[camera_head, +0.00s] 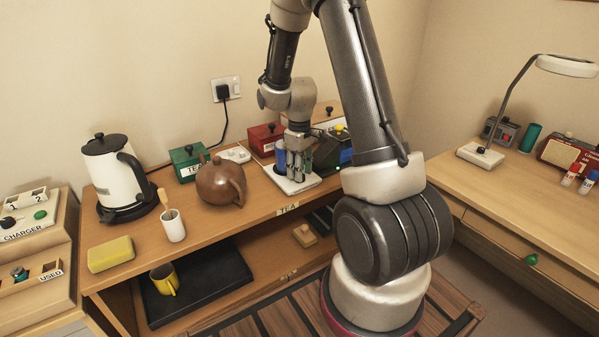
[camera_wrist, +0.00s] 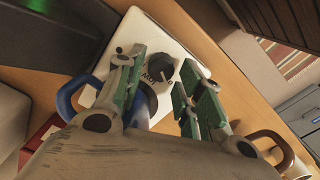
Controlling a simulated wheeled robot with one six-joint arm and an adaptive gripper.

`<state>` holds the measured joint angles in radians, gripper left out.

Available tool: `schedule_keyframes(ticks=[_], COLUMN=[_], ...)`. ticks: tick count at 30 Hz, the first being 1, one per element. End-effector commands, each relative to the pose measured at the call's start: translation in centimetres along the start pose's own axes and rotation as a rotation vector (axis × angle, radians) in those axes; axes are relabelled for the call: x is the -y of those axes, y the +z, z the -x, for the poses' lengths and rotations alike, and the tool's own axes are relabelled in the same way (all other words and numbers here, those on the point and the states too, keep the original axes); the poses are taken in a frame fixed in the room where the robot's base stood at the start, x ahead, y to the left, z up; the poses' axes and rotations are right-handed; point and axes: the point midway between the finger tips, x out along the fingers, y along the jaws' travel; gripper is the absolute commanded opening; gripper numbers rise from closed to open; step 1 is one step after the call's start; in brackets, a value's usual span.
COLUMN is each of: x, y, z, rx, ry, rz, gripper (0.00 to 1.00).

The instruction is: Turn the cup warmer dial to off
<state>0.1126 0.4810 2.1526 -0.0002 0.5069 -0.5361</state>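The cup warmer is a white slab on the wooden tea shelf; its pale edge shows below my gripper in the head view (camera_head: 297,187) and its top in the wrist view (camera_wrist: 135,32). Its black round dial (camera_wrist: 161,69) has dark lettering beside it. A blue cup (camera_head: 281,157) stands at the warmer; its blue handle (camera_wrist: 72,98) shows in the wrist view, the rest mostly hidden by my gripper. My gripper (camera_wrist: 161,76) is open, pointing down over the warmer, with its fingers apart on either side of the dial in the picture. I cannot tell whether they touch it.
A brown teapot (camera_head: 218,184), a green box (camera_head: 188,160) and a red box (camera_head: 264,138) stand left of and behind the warmer. A white kettle (camera_head: 115,180) and a white cup (camera_head: 173,226) are further left. A brown handle (camera_wrist: 270,145) shows close to the gripper's right side.

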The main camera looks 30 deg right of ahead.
Motion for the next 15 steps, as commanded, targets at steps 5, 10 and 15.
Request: schedule_keyframes(ticks=[5,10,15], x=[-0.1,-0.1,0.0], y=[-0.1,-0.1,-0.1], z=[3.9,7.6,10.0], rx=[-0.006,-0.005,-0.003], ry=[0.003,0.003,0.002], rz=[0.000,0.000,0.000], gripper=[0.37,0.37,0.37])
